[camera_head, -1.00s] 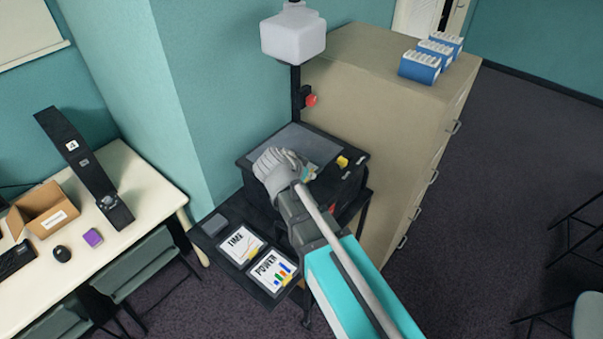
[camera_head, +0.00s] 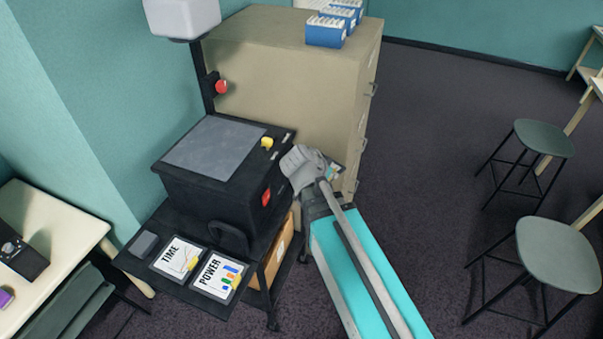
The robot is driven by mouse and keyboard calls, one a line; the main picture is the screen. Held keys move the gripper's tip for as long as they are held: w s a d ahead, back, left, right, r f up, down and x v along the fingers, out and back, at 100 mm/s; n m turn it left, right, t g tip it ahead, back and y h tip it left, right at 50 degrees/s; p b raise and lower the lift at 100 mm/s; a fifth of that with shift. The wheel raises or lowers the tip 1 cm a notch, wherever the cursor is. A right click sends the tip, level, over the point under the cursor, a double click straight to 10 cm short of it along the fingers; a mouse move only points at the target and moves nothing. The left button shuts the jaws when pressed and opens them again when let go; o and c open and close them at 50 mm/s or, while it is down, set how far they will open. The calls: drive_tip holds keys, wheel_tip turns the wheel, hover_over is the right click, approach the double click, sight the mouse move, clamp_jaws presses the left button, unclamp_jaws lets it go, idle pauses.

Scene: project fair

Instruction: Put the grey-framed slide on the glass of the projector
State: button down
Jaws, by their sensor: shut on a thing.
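The projector (camera_head: 215,190) is a black box with a flat grey glass (camera_head: 213,147) on top, and the glass is bare. My gripper (camera_head: 310,172) is to the right of the projector, in front of the cabinet. Two more slides lie on the projector's side shelf (camera_head: 140,268): TIME (camera_head: 178,256) and POWER (camera_head: 217,276).
A post carries a white projector head (camera_head: 182,17) and a red knob (camera_head: 221,87). A yellow knob (camera_head: 267,143) sits beside the glass. A beige cabinet (camera_head: 290,75) with blue boxes (camera_head: 325,32) stands behind. Stools (camera_head: 557,255) are at right. The floor between is free.

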drive_tip(key=s+d+f+m+b, duration=0.1)
drive_tip(key=d+f+b, duration=0.1)
drive_tip(key=d, duration=0.5)
drive_tip(key=shift+d+f+g+h, duration=0.3)
drive_tip(key=shift+d+f+g, duration=0.1)
drive_tip(key=shift+f, duration=0.2)
drive_tip(key=shift+a, duration=0.1)
